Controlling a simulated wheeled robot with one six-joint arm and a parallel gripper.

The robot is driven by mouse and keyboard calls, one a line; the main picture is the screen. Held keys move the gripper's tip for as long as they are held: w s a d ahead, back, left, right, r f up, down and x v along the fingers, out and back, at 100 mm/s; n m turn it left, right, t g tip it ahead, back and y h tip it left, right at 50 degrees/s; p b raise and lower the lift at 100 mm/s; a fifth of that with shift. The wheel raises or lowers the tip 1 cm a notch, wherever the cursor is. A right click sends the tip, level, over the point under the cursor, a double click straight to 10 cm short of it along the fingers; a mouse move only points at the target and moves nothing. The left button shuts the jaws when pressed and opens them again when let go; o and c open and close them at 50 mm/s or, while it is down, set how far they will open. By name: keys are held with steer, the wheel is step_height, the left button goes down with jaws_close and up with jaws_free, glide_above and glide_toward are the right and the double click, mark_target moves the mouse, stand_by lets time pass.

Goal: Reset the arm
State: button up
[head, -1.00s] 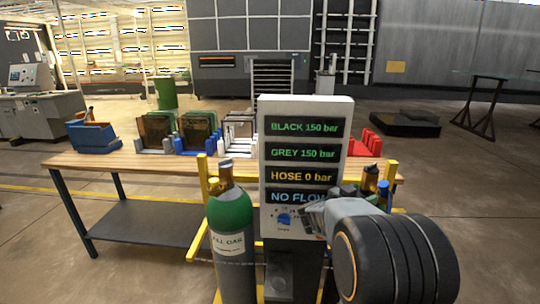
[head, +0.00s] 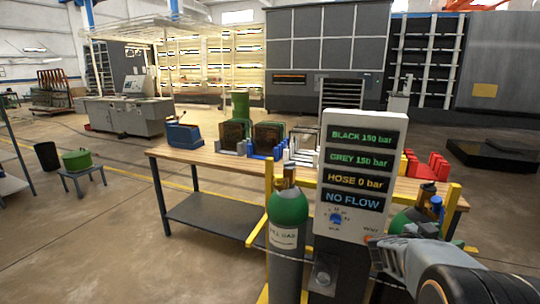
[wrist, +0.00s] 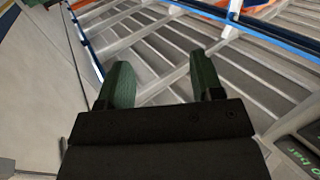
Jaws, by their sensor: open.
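My gripper (wrist: 162,85) is open and empty in the wrist view, its two green fingertips apart with the ceiling beams behind them. In the head view my arm stands at the lower right, in front of the right side of the white control panel (head: 367,125). The panel reads BLACK 150 bar, GREY 150 bar, HOSE 0 bar and NO FLOW, with a blue knob (head: 336,217) below. My fingertips are hard to make out in the head view. A corner of a dark display with green text (wrist: 300,157) shows at the lower right of the wrist view.
A green-topped gas cylinder (head: 288,208) stands left of the panel, inside a yellow frame (head: 269,200). Another green cylinder (head: 405,222) is partly hidden on the right. A wooden workbench (head: 205,157) with bins stands behind. Open floor (head: 110,240) lies to the left.

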steer(key=w+a+f+n+t+y, duration=0.3)
steer(key=w+a+f+t+y, duration=0.1)
steer(key=w+f+t+y, duration=0.15)
steer(key=a+f+n+t+y, duration=0.1)
steer(key=a+n+y, duration=0.2)
steer(key=a+y, duration=0.25)
steer(key=a+f+n+y, duration=0.2)
steer(key=a+y, duration=0.2)
steer(key=a, duration=0.2)
steer(key=s+a+f+n+g+y+p, duration=0.15)
steer(key=s+a+n+g+y, duration=0.3)
steer(key=s+a, duration=0.6)
steer(key=s+a+r+n+g+h+p, duration=0.1)
steer(key=s+r, duration=0.4)
steer(key=s, duration=0.5)
steer(key=shift+a+n+g+h+p, duration=0.35)
steer(key=shift+n+g+p, duration=0.35)
steer(key=shift+n, duration=0.45)
